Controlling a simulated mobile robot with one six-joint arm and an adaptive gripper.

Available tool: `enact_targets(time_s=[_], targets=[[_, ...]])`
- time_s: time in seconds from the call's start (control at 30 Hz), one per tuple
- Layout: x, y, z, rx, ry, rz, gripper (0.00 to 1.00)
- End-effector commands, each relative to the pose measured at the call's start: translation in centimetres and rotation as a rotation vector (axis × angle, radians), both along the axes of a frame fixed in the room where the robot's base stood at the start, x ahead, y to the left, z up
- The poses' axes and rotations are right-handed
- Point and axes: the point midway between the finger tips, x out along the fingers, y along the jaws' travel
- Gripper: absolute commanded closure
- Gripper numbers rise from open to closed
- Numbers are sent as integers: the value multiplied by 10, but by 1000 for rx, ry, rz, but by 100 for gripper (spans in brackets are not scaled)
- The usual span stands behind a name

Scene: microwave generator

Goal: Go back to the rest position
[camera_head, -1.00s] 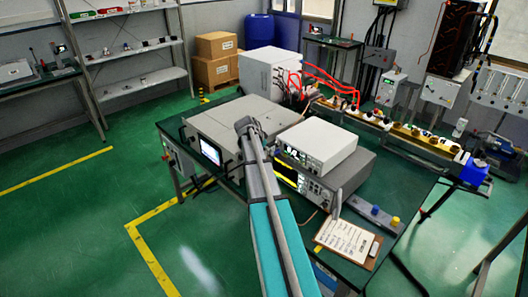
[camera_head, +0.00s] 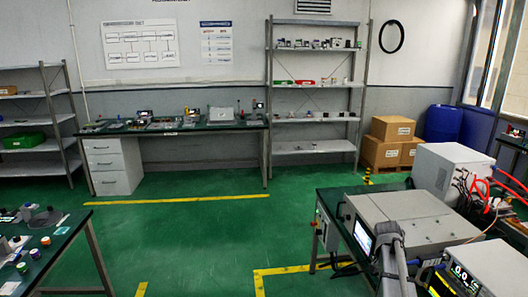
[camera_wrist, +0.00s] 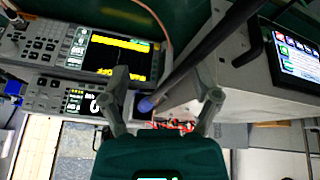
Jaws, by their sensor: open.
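In the wrist view, a grey instrument with a lit display (camera_wrist: 118,57) is on the left and a box with a colour touchscreen (camera_wrist: 296,52) is on the right. A dark rod-like shape with a blue end crosses between the fingers; I cannot tell how far off it is. In the head view my arm rises at the lower right, in front of the grey box with a screen (camera_head: 420,222). The gripper's fingers cannot be made out there.
The bench (camera_head: 335,198) with the instruments fills the lower right. A white cabinet (camera_head: 448,172) with red cables stands on it. Another table (camera_head: 62,232) is at the lower left. Open green floor (camera_head: 190,235) lies between them. A workbench (camera_head: 240,126) and shelves line the back wall.

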Motion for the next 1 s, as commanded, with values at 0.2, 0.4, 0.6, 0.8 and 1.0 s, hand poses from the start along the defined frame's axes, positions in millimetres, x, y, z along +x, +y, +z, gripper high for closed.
enact_targets(time_s=[0.2, 0.4, 0.6, 0.8, 1.0], targets=[[-35, 112, -8, 101, 107, 307, 21], [-75, 200, -14, 191, 193, 600, 21], [-120, 274, -16, 270, 266, 887, 21], [-151, 315, -17, 319, 304, 1073, 21], [-158, 325, -17, 333, 316, 1126, 21]])
